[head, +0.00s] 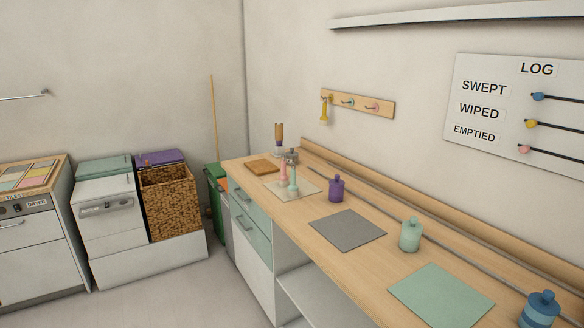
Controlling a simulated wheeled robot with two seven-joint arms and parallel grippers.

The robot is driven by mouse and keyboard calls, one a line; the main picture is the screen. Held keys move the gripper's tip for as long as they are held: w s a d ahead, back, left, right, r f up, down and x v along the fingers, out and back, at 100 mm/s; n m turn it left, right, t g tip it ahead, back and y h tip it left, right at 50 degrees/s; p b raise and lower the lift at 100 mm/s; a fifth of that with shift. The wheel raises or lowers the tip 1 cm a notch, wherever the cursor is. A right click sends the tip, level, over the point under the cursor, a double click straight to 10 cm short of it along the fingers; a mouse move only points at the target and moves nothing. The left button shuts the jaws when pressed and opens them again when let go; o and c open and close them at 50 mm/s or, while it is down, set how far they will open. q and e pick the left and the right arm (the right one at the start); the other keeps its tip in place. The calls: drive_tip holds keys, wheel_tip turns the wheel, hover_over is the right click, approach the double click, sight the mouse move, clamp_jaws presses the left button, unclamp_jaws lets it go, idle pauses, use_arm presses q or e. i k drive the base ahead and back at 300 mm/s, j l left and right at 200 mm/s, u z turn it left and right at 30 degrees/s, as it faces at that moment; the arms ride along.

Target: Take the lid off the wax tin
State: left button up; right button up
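I cannot tell which thing, if any, is the wax tin; no label in the head view names it. Three small lidded containers stand upright on the wooden counter (372,248): a purple one (336,190), a mint green one (410,236) and a blue banded one (540,311), cut by the bottom edge. Each has a knob-like top and looks closed. Neither of my grippers shows in this view.
A grey mat (347,230) and a green mat (441,294) lie flat on the counter. Pink and mint bottle-like items stand on a beige mat (312,190). A brown board (262,167) lies behind. A wicker basket (170,203) stands left; the floor between is clear.

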sight(291, 153)
drive_tip(key=i+j+z, duration=0.1)
drive_tip(key=i+j, duration=0.6)
drive_tip(key=j, duration=0.25)
drive_tip(key=z, duration=0.05)
